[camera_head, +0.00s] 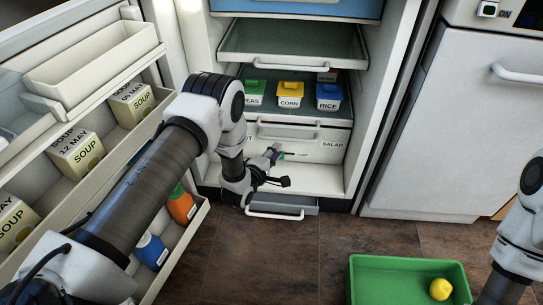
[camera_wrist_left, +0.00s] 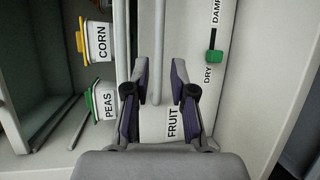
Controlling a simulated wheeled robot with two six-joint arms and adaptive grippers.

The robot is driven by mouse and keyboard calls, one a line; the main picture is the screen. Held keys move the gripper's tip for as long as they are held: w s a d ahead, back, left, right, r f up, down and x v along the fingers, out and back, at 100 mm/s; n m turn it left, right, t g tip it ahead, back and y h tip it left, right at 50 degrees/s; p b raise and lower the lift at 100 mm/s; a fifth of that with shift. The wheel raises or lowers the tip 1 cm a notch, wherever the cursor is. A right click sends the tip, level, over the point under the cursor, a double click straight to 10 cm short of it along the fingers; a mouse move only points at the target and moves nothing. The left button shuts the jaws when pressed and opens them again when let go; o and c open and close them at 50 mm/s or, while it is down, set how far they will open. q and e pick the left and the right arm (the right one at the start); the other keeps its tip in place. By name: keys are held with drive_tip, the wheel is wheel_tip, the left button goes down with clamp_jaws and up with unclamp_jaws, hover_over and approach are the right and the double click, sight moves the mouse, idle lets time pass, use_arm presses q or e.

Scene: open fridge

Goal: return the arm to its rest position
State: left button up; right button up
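My left arm comes in from the left of the head view and reaches down into the open fridge. My left gripper (camera_head: 280,167) is in front of the lower drawers. In the left wrist view the two fingers of my left gripper (camera_wrist_left: 160,68) stand apart with nothing held between them. A pale drawer front labelled FRUIT (camera_wrist_left: 173,122) lies behind the fingers. A pale bar shows in the gap; I cannot tell how near it is. My right arm (camera_head: 520,235) shows at the right edge of the head view, but its gripper is out of view.
Peas (camera_head: 254,92), corn (camera_head: 290,94) and rice (camera_head: 328,96) boxes stand on a shelf. The open door (camera_head: 85,185) at left holds soup cartons (camera_head: 77,152) and bottles close to my left arm. A green tray (camera_head: 395,265) with a yellow fruit (camera_head: 440,289) sits at lower right.

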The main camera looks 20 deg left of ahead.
use_arm(q)
drive_tip(key=shift+v, duration=1.5)
